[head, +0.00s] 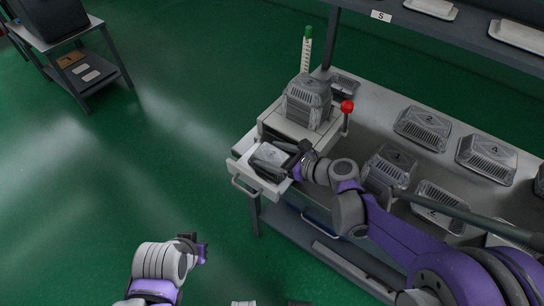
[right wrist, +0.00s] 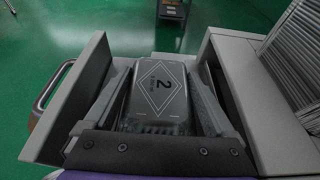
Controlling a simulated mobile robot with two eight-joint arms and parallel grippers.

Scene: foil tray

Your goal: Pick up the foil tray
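A grey foil tray (head: 270,156) with a diamond label lies in the pulled-out white drawer (head: 242,176) at the left end of the counter. In the right wrist view the tray (right wrist: 160,92) shows a "2" on its label. My right gripper (head: 286,158) reaches into the drawer. Its fingers stand wide apart, one on each side of the tray; whether they touch its sides is hard to see. My left gripper (head: 200,250) hangs over the green floor at the lower left, away from the drawer; its finger gap is not clear.
A stack of foil trays (head: 307,100) stands on the drawer cabinet, beside a red-knobbed lever (head: 347,107). More trays, such as one (head: 423,127), lie on the counter (head: 375,110). A shelf (head: 440,35) overhangs the back. Open floor lies to the left, with a cart (head: 85,70).

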